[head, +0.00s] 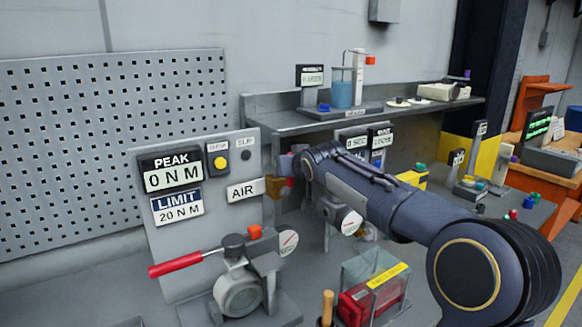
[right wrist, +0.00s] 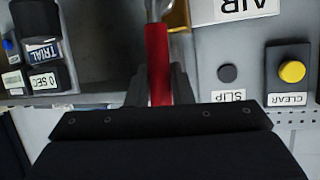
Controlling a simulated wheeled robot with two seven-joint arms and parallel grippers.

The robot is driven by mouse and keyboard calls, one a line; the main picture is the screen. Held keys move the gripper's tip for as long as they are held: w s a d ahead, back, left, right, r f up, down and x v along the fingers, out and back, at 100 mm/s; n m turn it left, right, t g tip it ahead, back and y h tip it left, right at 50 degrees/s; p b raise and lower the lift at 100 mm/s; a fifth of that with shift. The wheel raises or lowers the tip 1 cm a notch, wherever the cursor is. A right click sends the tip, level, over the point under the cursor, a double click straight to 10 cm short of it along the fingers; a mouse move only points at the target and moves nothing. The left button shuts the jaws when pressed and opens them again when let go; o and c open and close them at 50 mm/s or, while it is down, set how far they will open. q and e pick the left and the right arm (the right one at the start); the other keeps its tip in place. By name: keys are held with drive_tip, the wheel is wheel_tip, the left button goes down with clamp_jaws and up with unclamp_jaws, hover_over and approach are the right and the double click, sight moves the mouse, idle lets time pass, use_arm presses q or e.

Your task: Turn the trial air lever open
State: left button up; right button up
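The red-handled lever (right wrist: 158,62) runs up the middle of the right wrist view, beside the AIR sign (right wrist: 245,8). In the head view, the AIR sign (head: 246,189) is on the grey panel, and a yellow part (head: 273,187) shows just right of it. My right gripper (right wrist: 160,82) has a dark finger close on each side of the red handle and looks shut on it. In the head view my right arm hides most of the lever and the gripper (head: 287,165). My left gripper is not in view.
The panel carries PEAK (head: 172,170) and LIMIT (head: 177,206) displays. A clear-covered red box (head: 372,287) sits right of the valve. A shelf (head: 280,121) runs behind my arm.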

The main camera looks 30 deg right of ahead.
drive_tip(key=o, duration=0.4)
drive_tip(key=b+v, duration=0.2)
drive_tip(key=v, duration=0.5)
drive_tip(key=shift+s, duration=0.35)
drive_tip(key=shift+a+r, duration=0.1)
drive_tip(key=shift+r, duration=0.05)
drive_tip(key=s+a+f+g+y, duration=0.2)
drive_tip(key=s+a+f, duration=0.4)
drive_tip(key=s+f, duration=0.3)
drive_tip(key=s+a+f+n+g+y, duration=0.1)
drive_tip(key=s+a+f+g+y, duration=0.1)
drive_tip(key=s+a+f, duration=0.4)
drive_tip(key=s+a+f+g+y, duration=0.3)
drive_tip(key=s+a+f, duration=0.3)
drive_tip(key=s+f, duration=0.6)
drive_tip(key=s, duration=0.2)
drive_tip(key=shift+s+n, duration=0.3)
drive_tip(key=shift+n, duration=0.1)
